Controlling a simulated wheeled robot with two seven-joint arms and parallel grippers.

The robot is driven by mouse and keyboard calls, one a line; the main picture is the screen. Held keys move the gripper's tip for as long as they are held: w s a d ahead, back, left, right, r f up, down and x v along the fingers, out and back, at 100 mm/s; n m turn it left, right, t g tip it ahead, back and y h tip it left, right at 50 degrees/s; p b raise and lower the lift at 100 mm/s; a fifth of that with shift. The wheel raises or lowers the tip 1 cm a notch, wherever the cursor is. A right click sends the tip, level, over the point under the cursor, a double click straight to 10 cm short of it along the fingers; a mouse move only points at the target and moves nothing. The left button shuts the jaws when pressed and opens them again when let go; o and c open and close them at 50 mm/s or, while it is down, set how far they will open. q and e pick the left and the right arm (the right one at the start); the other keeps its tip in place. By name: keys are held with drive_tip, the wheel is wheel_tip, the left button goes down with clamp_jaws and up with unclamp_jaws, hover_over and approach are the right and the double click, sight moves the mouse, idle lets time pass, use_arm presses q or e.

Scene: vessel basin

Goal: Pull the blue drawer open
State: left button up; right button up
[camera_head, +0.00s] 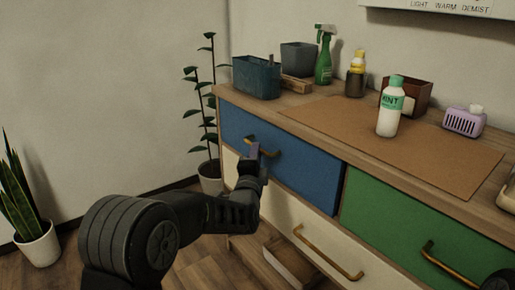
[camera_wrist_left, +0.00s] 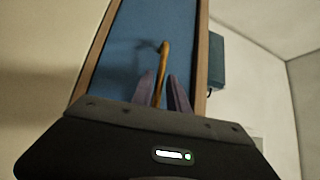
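The blue drawer (camera_head: 300,168) is at the upper left of the cabinet; its front looks flush with the green one beside it, so it appears closed. Its brass bar handle (camera_head: 272,153) is near the front's left part. My left gripper (camera_head: 253,151) is at this handle, its purple fingers against the blue front in the head view. In the left wrist view the handle (camera_wrist_left: 162,70) runs between the two fingers (camera_wrist_left: 161,82), with narrow gaps seeming to show on both sides. The gripper looks open around it; contact is unclear. My right gripper does not show.
A green drawer (camera_head: 400,215) is to the right, and a cream drawer (camera_head: 300,225) with a brass handle lies below. A mint bottle (camera_head: 388,112), bins and other bottles stand on the countertop (camera_head: 300,112).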

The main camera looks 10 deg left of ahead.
use_arm(q)
drive_tip(key=shift+w+a+r, duration=0.1)
drive_tip(key=shift+w+r, duration=0.05)
drive_tip(key=shift+w, duration=0.6)
drive_tip(key=shift+w+a+r, duration=0.1)
drive_tip(key=shift+w, duration=0.65)
drive_tip(key=shift+c, duration=0.4)
clamp_jaws()
